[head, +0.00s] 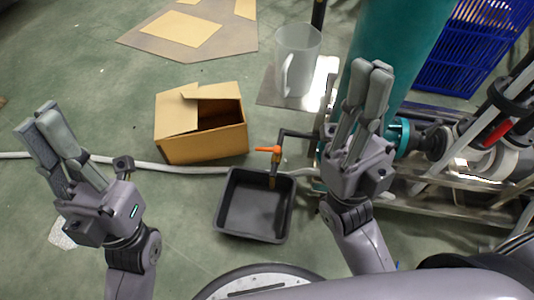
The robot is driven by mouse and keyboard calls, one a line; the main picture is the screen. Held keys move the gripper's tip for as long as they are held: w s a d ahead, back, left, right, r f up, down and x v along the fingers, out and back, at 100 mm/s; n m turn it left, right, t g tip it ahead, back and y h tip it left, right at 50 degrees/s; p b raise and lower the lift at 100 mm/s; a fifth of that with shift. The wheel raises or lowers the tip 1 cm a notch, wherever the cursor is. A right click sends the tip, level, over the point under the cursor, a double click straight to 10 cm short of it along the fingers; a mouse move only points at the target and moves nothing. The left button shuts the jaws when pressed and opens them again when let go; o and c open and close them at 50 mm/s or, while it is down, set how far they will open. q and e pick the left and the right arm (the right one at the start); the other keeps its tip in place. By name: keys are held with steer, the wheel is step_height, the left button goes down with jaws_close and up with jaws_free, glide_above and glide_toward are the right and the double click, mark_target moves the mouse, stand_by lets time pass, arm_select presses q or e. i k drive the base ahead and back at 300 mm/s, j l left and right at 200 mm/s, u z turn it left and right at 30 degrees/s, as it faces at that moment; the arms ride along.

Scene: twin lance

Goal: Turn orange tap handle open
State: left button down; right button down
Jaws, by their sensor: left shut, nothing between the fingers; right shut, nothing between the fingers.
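The orange tap handle (269,149) sits on top of a small tap at the end of a dark pipe (298,134). The handle points to the left, across the line of the spout. The tap's spout (273,181) hangs down over a black tray (223,203) on the floor. My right gripper (371,80) is shut and empty, raised to the right of the tap and apart from it. My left gripper (43,118) is shut and empty, far to the left of the tap.
An open cardboard box (205,146) stands left of the tap. A clear jug (297,62) stands behind it on a light sheet. A teal tank (398,45) and metal rack (440,187) fill the right side. A pale hose (160,167) crosses the floor. Floor at left is mostly clear.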

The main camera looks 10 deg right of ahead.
mark_target(276, 150)
steer(key=k+l+z, duration=0.1)
steer(key=k+z, duration=0.3)
steer(key=k+l+z, duration=0.25)
steer(key=k+z, duration=0.2)
steer(key=i+j+z, duration=0.15)
steer(key=j, duration=0.35)
steer(key=i+j+z, duration=0.15)
steer(key=j, duration=0.35)
steer(key=i+j+z, duration=0.2)
steer(key=j, duration=0.3)
steer(key=j+z, duration=0.15)
steer(key=j, duration=0.4)
steer(key=i+j, duration=0.1)
steer(key=j, duration=0.5)
steer(key=i+j, duration=0.1)
steer(key=j, duration=0.55)
